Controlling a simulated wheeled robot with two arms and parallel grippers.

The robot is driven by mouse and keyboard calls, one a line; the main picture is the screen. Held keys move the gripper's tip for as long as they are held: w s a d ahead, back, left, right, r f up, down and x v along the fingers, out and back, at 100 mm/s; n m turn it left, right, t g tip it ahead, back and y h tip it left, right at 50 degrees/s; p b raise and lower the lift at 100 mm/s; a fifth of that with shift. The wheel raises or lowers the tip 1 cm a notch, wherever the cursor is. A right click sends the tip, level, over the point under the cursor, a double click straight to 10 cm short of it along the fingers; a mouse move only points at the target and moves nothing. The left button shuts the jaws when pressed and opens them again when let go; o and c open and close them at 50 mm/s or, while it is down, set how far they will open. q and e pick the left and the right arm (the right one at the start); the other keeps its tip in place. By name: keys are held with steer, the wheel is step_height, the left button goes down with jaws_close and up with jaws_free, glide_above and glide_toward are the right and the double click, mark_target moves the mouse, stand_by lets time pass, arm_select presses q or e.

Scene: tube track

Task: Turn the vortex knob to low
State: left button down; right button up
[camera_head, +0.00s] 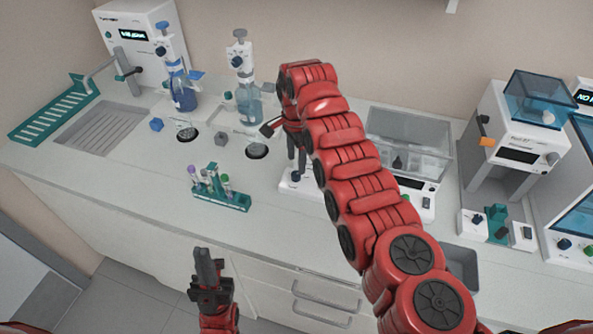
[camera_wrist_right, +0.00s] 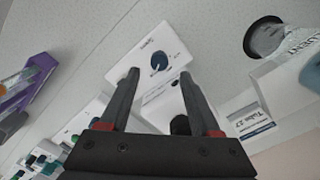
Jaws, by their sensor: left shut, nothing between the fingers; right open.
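The vortex mixer (camera_head: 286,186) is a white unit on the bench, mostly hidden in the head view behind my right arm. In the right wrist view its white front panel (camera_wrist_right: 135,62) carries a dark blue round knob (camera_wrist_right: 159,61) with a light pointer mark and small dial marks around it. My right gripper (camera_wrist_right: 160,75) is open. In that view its fingertips lie to either side of the knob's lower edge, with nothing held; whether they touch it I cannot tell. My left gripper (camera_head: 205,267) is shut and empty in front of the bench.
A green tube rack (camera_head: 222,199) with several capped tubes stands left of the mixer. Two bottles with dispensers (camera_head: 183,95) (camera_head: 249,108) stand behind. A clear-lidded device (camera_head: 408,130) is to the right. The bench front between rack and left edge is clear.

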mark_target(297, 174)
step_height(297, 174, down, 4)
steer(key=shift+s+f+p, duration=0.1)
steer(key=shift+s+p, duration=0.05)
steer(key=shift+p, duration=0.15)
steer(key=shift+f, duration=0.3)
jaws_close()
